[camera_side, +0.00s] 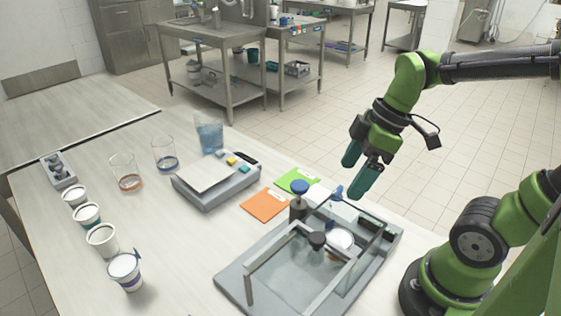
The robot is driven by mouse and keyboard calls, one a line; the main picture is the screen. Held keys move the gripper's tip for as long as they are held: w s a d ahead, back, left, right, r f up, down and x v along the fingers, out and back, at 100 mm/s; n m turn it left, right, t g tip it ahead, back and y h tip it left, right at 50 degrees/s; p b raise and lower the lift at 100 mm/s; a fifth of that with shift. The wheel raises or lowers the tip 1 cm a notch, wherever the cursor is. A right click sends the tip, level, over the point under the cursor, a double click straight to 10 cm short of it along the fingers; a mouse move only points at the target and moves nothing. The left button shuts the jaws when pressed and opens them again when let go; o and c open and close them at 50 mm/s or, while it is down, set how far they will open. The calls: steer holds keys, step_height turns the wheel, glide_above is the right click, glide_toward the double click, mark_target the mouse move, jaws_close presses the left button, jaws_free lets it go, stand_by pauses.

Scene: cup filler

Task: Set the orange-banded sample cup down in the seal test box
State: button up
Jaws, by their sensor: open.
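The seal test box (256,265) is a grey-framed clear box on a grey base at the front right of the table. A round white top, which looks like a cup's lid (341,238), shows inside it at the right rear. Its side is mostly hidden, so I cannot tell whether it carries an orange band. No other sample cup with a clear orange band shows. My gripper (362,168) is open and empty, with teal fingers apart, above and behind the box. It touches nothing.
Several white cups (102,240) stand in a row at the left; the nearest, purple-banded cup (126,274) has a lid. An orange-marked beaker (125,172), scale (216,183), orange card (264,206) and green card (297,180) lie behind. A dark blue-topped knob (299,188) stands beside the box.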

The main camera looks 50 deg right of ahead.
steer(key=r+m+t, duration=0.1)
steer(key=m, duration=0.3)
steer(key=r+m+t, duration=0.1)
steer(key=m, duration=0.2)
steer(key=a+r+m+t+h, duration=0.1)
steer(key=r+m+t, duration=0.1)
steer(key=m, duration=0.2)
steer(key=shift+w+a+r+m, duration=0.1)
steer(key=shift+w+m, duration=0.1)
steer(key=shift+m, duration=0.1)
